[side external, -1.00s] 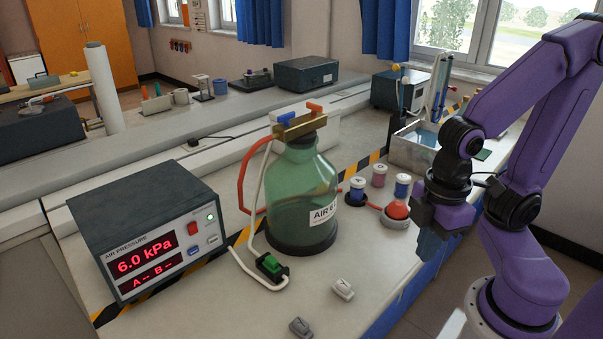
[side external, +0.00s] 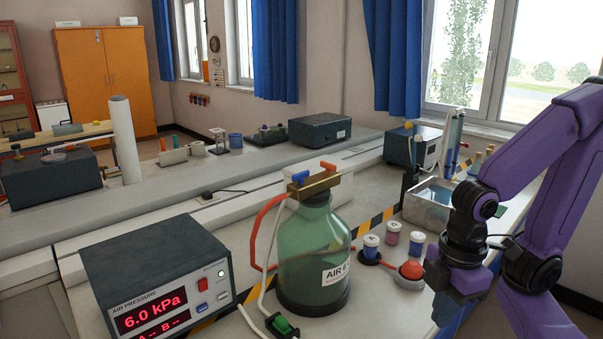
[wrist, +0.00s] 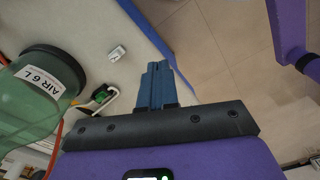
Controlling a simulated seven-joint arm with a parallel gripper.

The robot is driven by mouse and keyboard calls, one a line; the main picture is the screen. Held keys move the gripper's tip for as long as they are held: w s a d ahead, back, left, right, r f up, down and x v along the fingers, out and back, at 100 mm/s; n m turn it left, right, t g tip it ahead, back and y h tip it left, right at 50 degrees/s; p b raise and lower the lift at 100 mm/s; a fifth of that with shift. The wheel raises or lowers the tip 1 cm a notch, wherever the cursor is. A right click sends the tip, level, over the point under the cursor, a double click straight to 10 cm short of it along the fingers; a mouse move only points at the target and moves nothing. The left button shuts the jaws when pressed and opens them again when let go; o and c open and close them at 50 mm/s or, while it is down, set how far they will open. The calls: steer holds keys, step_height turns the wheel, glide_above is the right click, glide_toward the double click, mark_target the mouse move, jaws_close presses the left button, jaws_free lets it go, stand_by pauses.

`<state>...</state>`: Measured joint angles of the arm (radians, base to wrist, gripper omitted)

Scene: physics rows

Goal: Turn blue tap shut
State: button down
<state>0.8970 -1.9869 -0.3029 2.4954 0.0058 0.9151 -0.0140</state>
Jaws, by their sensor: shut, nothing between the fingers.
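The blue tap (side external: 299,176) sits on the left end of a brass bar (side external: 316,185) on top of a green glass jar (side external: 312,250). An orange tap (side external: 328,166) sits on the bar's right end. The handles are too small to tell whether either tap is open. My gripper (side external: 443,308) is shut and empty, pointing down, to the right of the jar and lower than the taps, apart from them. In the wrist view my gripper's blue fingers (wrist: 158,68) are together above the bench edge. The jar shows there at the left; the taps do not.
A pressure box (side external: 160,275) reading 6.0 kPa stands left of the jar. Red and pale tubes run up to the bar. Small bottles (side external: 392,237) and a red bulb (side external: 411,270) stand between jar and gripper. A metal tray (side external: 427,207) is behind. The air above the jar is clear.

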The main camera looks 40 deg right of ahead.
mark_target(301, 178)
steer(key=w+a+r+y, duration=0.25)
steer(key=w+r, duration=0.25)
steer(key=w, duration=0.3)
steer(key=w+d+r+n+t+y, duration=0.1)
steer(key=w+d+r+t, duration=0.1)
steer(key=w+d+r, duration=0.4)
steer(key=w+d+r+n+t, duration=0.1)
steer(key=w+r+n+t, duration=0.1)
steer(key=w+r, duration=0.35)
steer(key=w+d+r+n+t+y, duration=0.15)
steer(key=w+d+r, duration=0.25)
steer(key=w, duration=0.4)
steer(key=shift+h, duration=0.4)
steer(key=x, duration=0.4)
steer(key=w+x, duration=0.1)
steer(key=x, duration=0.2)
steer(key=w+r+x, duration=0.1)
steer(key=x, duration=0.3)
steer(key=shift+w+a+f, duration=0.1)
steer(key=shift+w+f, duration=0.1)
steer(key=shift+w, duration=0.7)
